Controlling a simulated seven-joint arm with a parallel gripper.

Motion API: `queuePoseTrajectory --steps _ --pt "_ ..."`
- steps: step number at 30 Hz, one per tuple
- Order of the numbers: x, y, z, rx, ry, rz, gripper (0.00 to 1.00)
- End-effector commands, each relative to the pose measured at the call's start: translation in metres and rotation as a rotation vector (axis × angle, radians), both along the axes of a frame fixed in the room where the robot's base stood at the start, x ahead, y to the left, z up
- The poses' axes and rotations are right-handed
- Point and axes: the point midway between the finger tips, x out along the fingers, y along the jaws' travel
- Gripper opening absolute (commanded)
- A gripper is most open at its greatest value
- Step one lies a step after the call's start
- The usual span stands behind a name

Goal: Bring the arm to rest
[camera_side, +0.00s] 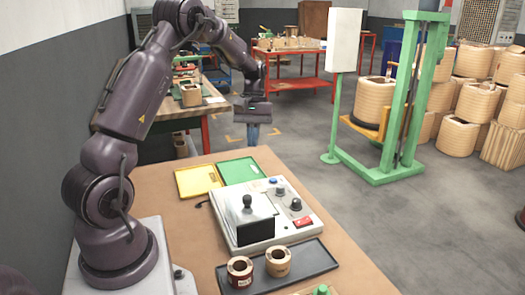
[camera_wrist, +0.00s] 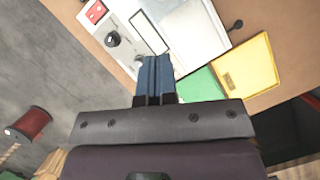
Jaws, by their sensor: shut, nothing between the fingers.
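My gripper (camera_side: 253,133) hangs from the raised dark purple arm, pointing down past the far edge of the table in the side view. In the wrist view its blue fingers (camera_wrist: 155,76) are together with nothing between them. It is apart from everything on the table. The yellow tray (camera_side: 198,180) and green tray (camera_side: 241,170) lie flat near the table's far end; the wrist view also shows the yellow tray (camera_wrist: 249,67) and part of the green tray (camera_wrist: 202,87).
A control box (camera_side: 285,215) with knobs and a red switch stands mid-table. A dark tray (camera_side: 315,262) holds a dark red coil (camera_side: 240,272) and a tan coil (camera_side: 278,262). A green stand (camera_side: 400,120) and stacked large coils (camera_side: 458,135) are on the floor at right.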

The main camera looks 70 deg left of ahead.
Motion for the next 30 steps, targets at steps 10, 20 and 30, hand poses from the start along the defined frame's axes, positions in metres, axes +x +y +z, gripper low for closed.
queuePoseTrajectory --steps 10,20,30 --pt "-0.017 -0.018 -0.001 0.044 -0.05 -0.136 0.0" --pt "-0.045 -0.116 0.068 0.212 -0.267 -0.509 0.0" --pt "-0.105 -0.209 0.111 0.392 -0.553 -0.884 0.0"
